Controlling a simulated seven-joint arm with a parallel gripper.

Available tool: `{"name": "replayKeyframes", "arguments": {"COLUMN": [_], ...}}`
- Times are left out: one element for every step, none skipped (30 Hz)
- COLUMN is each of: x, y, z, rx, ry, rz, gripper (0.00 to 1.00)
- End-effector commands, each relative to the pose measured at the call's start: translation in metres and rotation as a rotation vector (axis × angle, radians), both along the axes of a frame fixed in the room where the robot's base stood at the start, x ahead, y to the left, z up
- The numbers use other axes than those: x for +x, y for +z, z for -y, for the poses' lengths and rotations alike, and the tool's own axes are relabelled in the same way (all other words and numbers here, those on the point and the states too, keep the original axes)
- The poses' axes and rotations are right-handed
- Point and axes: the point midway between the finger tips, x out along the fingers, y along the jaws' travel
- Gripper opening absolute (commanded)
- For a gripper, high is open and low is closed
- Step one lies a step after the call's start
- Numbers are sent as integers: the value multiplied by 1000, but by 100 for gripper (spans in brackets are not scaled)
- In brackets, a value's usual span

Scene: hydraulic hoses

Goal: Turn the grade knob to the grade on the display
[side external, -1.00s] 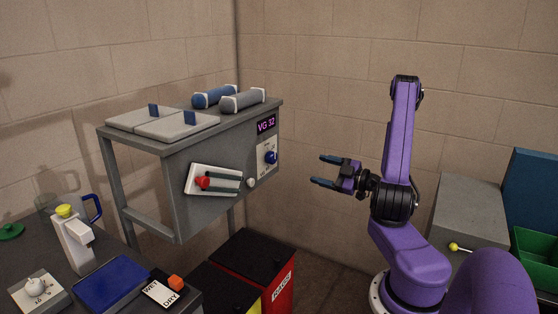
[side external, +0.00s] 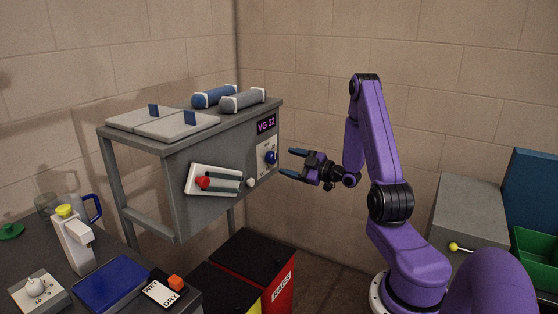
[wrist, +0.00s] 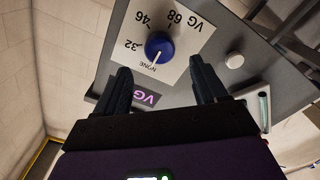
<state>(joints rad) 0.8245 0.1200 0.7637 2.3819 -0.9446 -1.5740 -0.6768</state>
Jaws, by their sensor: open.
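The blue grade knob (wrist: 159,47) sits on a white dial plate (wrist: 182,28) marked NONE, 32, 46 and VG 68. Its white pointer line points toward NONE. In the side view the knob (side external: 271,157) is on the front of the grey cabinet, below the purple display (side external: 266,124), which reads VG 32. My gripper (side external: 286,163) is open and empty, a short way right of the knob and facing it. In the wrist view my fingertips (wrist: 160,77) stand to either side of the knob's line, not touching it.
A small white knob (wrist: 234,60) and a slanted white panel with a red-ended lever (side external: 203,183) are on the cabinet beside the dial. Two rolls (side external: 243,100) lie on the cabinet top. Black and red bins (side external: 262,256) stand below. The air between gripper and knob is clear.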

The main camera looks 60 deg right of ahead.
Motion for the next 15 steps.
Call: {"name": "replayKeyframes", "arguments": {"x": [10, 15, 21, 25, 29, 34, 37, 39, 42, 44, 46, 47, 48, 49, 49], "y": [0, 0, 0, 0, 0, 0, 0, 0, 0, 0, 0, 0, 0, 0, 0], "z": [-1, -1, -1, -1, -1, -1, 0, 0, 0, 0, 0, 0, 0, 0, 0], "rx": [-3, -2, -1, -2, -2, -1, -1, 0, 0, -1, -1, 0, 0, 1, 1], "ry": [4, 4, 4, 3, 3, 3, 2, 2, 1, 1, 1, 1, 1, 0, 0], "rz": [0, 0, 0, 2, 0, -1, 0, -1, -1, -1, -1, -1, -1, -1, -1], "gripper": [71, 71, 71, 71, 71, 71, 71, 71, 71, 71, 71, 71, 71, 71, 71]}}
